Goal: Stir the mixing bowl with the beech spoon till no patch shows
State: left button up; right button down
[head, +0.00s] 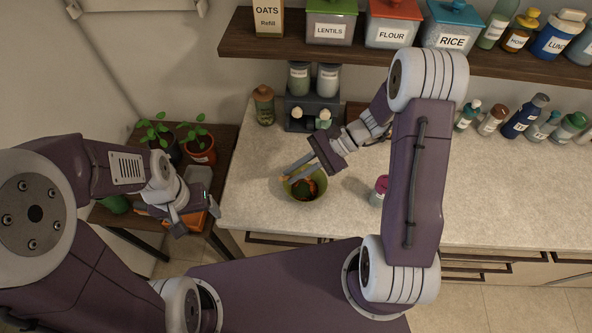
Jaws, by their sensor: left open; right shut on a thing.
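The mixing bowl (319,197) is olive green and stands on the pale counter near its front edge. Its contents are dark green with orange-red patches showing. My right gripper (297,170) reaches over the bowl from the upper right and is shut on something. A small tan piece at the bowl's left rim looks like part of the beech spoon (285,178); the rest of it is hidden by the gripper or too small to make out. My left gripper (196,220) is open, left of the counter, over the low side table and away from the bowl.
A pink-lidded jar (380,188) stands right of the bowl, beside my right arm. A dark rack with jars (312,110) is behind the bowl. Potted plants (200,148) stand on the side table (222,140). A shelf (290,50) with labelled containers spans the back. Counter left of the bowl is clear.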

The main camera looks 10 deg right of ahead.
notch_tip(320, 180, down, 6)
jog(key=b, duration=0.4)
jog(key=shift+d+f, duration=0.15)
jog(key=shift+f, duration=0.05)
jog(key=shift+d+f+b, duration=0.1)
jog(key=shift+f+b, duration=0.6)
jog(key=shift+b, duration=0.05)
